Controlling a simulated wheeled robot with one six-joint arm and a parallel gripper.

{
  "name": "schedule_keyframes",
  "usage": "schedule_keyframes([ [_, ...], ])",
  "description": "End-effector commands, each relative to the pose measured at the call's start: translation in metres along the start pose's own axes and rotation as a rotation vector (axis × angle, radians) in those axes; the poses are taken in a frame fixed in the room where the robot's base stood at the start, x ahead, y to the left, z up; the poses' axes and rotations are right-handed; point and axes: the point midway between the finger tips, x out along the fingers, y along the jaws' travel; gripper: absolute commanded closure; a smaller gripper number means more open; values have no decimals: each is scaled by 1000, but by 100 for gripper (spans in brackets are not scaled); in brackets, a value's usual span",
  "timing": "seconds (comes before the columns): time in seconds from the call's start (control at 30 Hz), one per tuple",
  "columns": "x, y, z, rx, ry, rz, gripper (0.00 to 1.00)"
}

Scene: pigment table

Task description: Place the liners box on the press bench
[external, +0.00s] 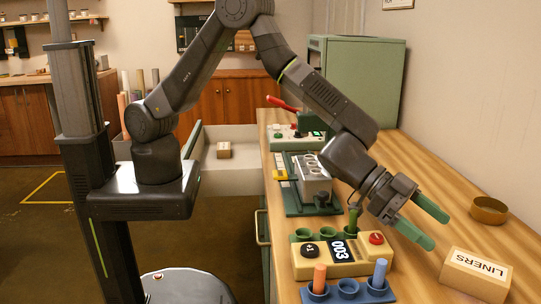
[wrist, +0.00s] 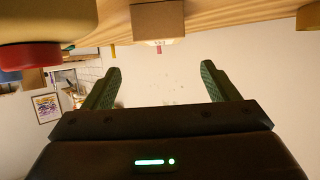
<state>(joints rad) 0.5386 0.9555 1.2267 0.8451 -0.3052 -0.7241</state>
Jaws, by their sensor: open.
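The liners box (external: 476,274) is a small tan box with a white top label reading LINERS. It stands on the wooden bench (external: 425,160) at the lower right of the external view. My gripper (external: 437,231) is open and empty, its green fingers pointing right, just behind and above the box. In the wrist view, which looks upside down, a plain tan box (wrist: 157,20), apparently the same one, lies ahead between the finger directions (wrist: 160,68), not touching them. I cannot tell which surface is the press bench.
A yellow counter unit (external: 330,262) with a red button stands left of my gripper. A blue rack (external: 350,292) with tubes is in front of it. A brown bowl (external: 489,210) sits behind the box. An open drawer (external: 228,178) holds a small box.

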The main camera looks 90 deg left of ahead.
Motion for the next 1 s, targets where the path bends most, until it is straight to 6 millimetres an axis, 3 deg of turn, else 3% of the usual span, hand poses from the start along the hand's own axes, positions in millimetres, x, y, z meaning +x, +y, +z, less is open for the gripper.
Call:
schedule_keyframes([
  [0.27,-20,0,0,0,2,0,19],
  [1.0,-20,0,-1,0,2,0,19],
])
